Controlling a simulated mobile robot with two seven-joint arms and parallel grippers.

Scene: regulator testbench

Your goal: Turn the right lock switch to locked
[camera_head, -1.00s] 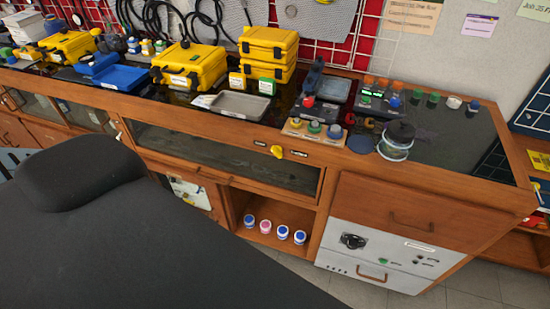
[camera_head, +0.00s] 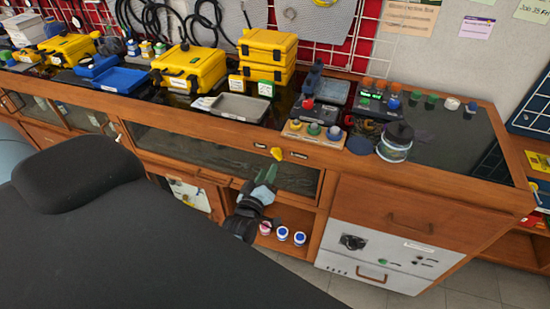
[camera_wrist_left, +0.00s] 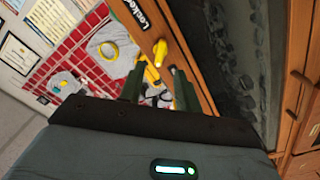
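The lock switch is a yellow knob (camera_head: 277,153) on the wooden front edge of the counter, between two small labels. In the left wrist view the knob (camera_wrist_left: 160,53) stands just beyond the fingertips, near a black label reading "Locked" (camera_wrist_left: 131,13). My left gripper (camera_head: 265,174) is below and slightly left of the knob in the head view, pointing up at it. Its fingers (camera_wrist_left: 157,80) are apart and hold nothing; they appear clear of the knob. My right gripper is not in view.
A glass-fronted panel (camera_head: 200,150) runs below the counter edge. White jars with coloured lids (camera_head: 282,234) stand on the open shelf under the gripper. A board with buttons (camera_head: 314,131) and a glass jar (camera_head: 394,148) sit on the counter above.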

